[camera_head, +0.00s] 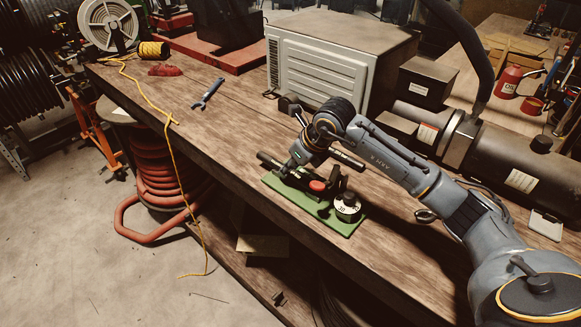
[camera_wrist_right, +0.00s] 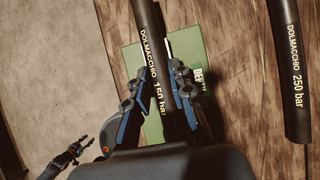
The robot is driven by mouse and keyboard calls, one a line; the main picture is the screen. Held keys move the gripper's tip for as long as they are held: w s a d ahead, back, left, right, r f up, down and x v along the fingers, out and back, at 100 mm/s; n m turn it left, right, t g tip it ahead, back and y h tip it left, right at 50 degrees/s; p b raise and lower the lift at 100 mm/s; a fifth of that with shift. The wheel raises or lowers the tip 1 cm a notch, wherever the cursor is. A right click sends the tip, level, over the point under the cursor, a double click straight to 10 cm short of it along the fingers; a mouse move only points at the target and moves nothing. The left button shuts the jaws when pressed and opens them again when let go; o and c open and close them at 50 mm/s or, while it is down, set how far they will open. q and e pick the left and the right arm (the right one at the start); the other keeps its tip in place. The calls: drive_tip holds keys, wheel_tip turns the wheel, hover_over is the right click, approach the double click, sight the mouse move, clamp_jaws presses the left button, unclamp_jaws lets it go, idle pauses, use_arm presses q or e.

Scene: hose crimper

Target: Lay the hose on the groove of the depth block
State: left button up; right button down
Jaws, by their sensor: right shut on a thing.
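My right gripper (camera_head: 296,171) shows in the head view above a green base plate (camera_head: 350,226) on the bench. In the right wrist view my right gripper (camera_wrist_right: 158,95) is shut on a black hose (camera_wrist_right: 149,40) printed "150 bar". The hose runs lengthwise over the green plate (camera_wrist_right: 133,62); one end shows in the head view (camera_head: 268,159). A dark part with a white label (camera_wrist_right: 198,76), possibly the depth block, is beside the hose; its groove is hidden. I cannot tell whether the hose touches it. What looks like my left gripper (camera_wrist_right: 72,153) is at lower left.
A second hose (camera_wrist_right: 291,65), printed "250 bar", lies on the bench behind the plate. A red knob (camera_head: 318,186) and a numbered dial (camera_head: 347,206) stand on the plate. A wrench (camera_head: 207,93) lies further left. A vented machine (camera_head: 320,70) stands behind.

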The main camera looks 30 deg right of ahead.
drive_tip(key=shift+f, duration=0.1)
idle(0.7)
drive_tip(key=c, duration=1.1)
unclamp_jaws()
drive_tip(key=shift+r+p, duration=2.05)
drive_tip(key=shift+r, duration=1.95)
